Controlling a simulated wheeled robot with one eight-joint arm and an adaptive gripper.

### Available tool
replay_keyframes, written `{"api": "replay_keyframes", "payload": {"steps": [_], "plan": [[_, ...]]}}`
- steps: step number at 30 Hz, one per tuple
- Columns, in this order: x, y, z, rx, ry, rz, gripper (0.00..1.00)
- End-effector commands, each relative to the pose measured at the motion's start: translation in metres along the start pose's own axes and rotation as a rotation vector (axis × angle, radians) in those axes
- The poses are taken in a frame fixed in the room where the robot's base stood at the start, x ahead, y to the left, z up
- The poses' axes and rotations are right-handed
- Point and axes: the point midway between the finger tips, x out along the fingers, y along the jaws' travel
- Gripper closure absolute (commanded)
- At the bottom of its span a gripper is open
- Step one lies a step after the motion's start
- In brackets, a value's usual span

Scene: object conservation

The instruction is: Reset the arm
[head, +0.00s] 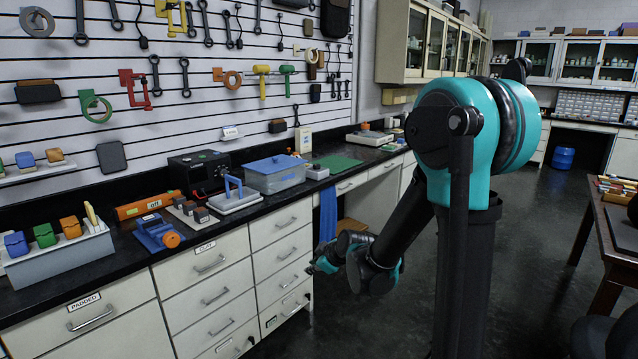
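My arm stands in the right half of the head view, teal and black. It reaches down and left past the white drawer fronts. My gripper (320,264) is small and dark at the arm's end, near the drawers below the black counter (225,217). Its fingers are too small and dark to tell whether they are open or shut. I see nothing clearly held in it.
The counter carries a blue-lidded box (274,174), a grey tray with a blue handle (233,200) and a holder of coloured pouches (60,252). A blue cloth (328,214) hangs beside the drawers. A wooden table (603,240) stands right. Dark floor (530,230) between is clear.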

Motion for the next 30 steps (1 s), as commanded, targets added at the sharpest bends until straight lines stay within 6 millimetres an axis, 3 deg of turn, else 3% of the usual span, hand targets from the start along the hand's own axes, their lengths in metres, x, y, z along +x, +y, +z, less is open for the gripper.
{"api": "replay_keyframes", "payload": {"steps": [1, 9, 18, 24, 30], "plan": [[-0.018, -0.003, 0.017, 0.068, -0.038, 0.001, 0.82], [-0.104, -0.033, 0.107, 0.487, -0.256, 0.042, 0.82], [-0.180, -0.085, 0.197, 0.918, -0.469, 0.170, 0.82], [-0.200, -0.104, 0.222, 1.052, -0.529, 0.227, 0.82], [-0.202, -0.105, 0.224, 1.063, -0.534, 0.232, 0.82]]}}
